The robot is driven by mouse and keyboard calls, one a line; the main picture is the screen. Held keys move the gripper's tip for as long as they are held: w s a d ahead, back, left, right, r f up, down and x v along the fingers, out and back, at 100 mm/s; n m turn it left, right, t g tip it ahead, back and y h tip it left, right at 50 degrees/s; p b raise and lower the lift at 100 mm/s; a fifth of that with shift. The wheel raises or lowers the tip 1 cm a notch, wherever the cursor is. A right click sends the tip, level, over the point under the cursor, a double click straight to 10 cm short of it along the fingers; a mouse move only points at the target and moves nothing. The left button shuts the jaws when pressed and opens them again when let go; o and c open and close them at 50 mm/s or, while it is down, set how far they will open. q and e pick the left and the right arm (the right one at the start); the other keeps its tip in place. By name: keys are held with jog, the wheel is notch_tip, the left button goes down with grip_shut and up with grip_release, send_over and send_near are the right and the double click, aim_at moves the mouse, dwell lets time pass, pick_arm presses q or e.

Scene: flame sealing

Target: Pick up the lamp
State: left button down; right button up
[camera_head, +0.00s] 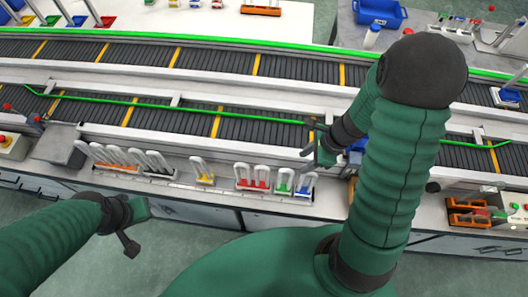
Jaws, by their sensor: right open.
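I cannot pick out the lamp for certain at this size. A row of white loop-shaped pieces stands on the near bench, with yellow (204,178), red (252,184), green (283,190) and blue (304,191) bases. My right gripper (312,150) is open above the bench's back edge, just behind and above the blue and green pieces, apart from them as far as I can see. My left gripper (129,236) hangs in front of the bench over the floor, well left of the row; its jaw state is unclear.
A conveyor (180,112) with green rails runs behind the bench. Orange trays (466,215) lie at the right. A blue bin (379,12) sits at the back. My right arm hides part of the bench.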

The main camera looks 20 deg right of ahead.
aim_at(291, 170)
jog(key=shift+m, duration=0.3)
jog(key=b+x, duration=0.1)
jog(key=x, duration=0.2)
jog(key=b+x, duration=0.1)
jog(key=x, duration=0.3)
jog(key=b+x, duration=0.1)
jog(key=x, duration=0.2)
jog(key=shift+w+d+f, duration=0.15)
jog(key=shift+w+f, duration=0.1)
jog(key=shift+f, duration=0.2)
jog(key=a+f, duration=0.2)
jog(key=w+a+f, duration=0.1)
jog(key=f, duration=0.1)
jog(key=shift+f+b, duration=0.1)
jog(key=shift+b, duration=0.25)
jog(key=shift+d+f, duration=0.1)
jog(key=shift+d, duration=0.2)
jog(key=shift+c, duration=0.3)
jog(key=shift+w+d, duration=0.1)
jog(key=shift+d, duration=0.2)
jog(key=c, duration=0.5)
grip_shut()
pick_arm(q)
jog(key=shift+s+a+f, duration=0.2)
jog(key=shift+f, duration=0.35)
jog(key=shift+s+a+f, duration=0.15)
jog(key=shift+f, duration=0.4)
pick_arm(e)
jog(key=shift+a, duration=0.35)
